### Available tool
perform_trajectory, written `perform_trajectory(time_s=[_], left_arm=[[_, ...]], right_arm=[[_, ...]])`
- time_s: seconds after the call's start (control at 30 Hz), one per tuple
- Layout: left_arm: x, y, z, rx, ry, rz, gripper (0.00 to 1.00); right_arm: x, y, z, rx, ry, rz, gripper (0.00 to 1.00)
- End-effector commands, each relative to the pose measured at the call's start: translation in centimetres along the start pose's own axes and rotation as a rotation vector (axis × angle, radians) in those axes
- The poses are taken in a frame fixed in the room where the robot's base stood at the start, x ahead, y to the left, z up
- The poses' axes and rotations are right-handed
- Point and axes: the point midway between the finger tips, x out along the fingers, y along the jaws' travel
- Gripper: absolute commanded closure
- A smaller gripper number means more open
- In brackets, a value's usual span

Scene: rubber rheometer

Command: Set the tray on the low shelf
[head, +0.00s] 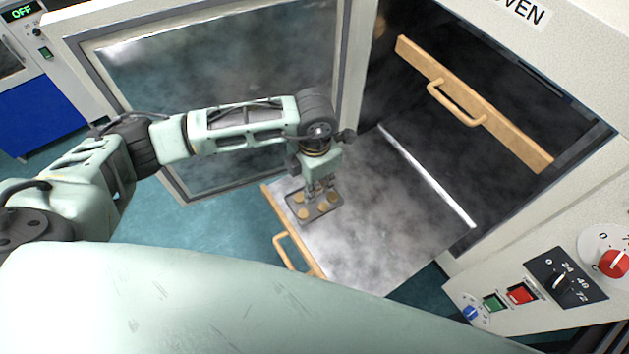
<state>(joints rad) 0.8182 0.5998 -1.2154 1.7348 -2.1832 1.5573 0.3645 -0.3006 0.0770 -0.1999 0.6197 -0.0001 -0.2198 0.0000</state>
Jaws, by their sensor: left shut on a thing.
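My left gripper (318,187) points down and is shut on a small dark tray (322,209) carrying several round tan discs. The gripper hides part of the tray. The tray is over the front left part of the low shelf (370,240), a grey metal sheet pulled out of the oven with a wooden front and handle (283,247). I cannot tell whether the tray touches the shelf. My right gripper is not in view.
The oven door (215,75) stands open at the left. An upper shelf with a wooden front (510,136) and handle is above, inside the oven. The control panel (565,280) with knobs is at the lower right. The low shelf is bare right of the tray.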

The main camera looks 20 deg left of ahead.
Motion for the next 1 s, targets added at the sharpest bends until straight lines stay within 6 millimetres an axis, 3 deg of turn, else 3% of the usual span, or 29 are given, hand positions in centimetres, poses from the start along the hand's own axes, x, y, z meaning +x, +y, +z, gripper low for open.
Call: perform_trajectory(time_s=[0.1,0.13,0.33,0.73,1.0], left_arm=[[0.4,0.0,0.1,0.0,-0.001,0.0,1.0],[0.2,0.0,0.0,0.0,-0.001,0.0,0.8],[0.2,0.0,0.0,0.0,0.0,0.0,0.63],[-0.4,0.0,0.1,0.0,-0.002,0.0,0.63],[-5.5,0.1,0.2,0.001,-0.006,0.003,0.63]], right_arm=[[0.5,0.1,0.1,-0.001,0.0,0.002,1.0],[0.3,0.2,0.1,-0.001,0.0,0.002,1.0],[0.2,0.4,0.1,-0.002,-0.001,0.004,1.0],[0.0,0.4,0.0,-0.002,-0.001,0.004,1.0],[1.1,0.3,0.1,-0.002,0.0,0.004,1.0]])
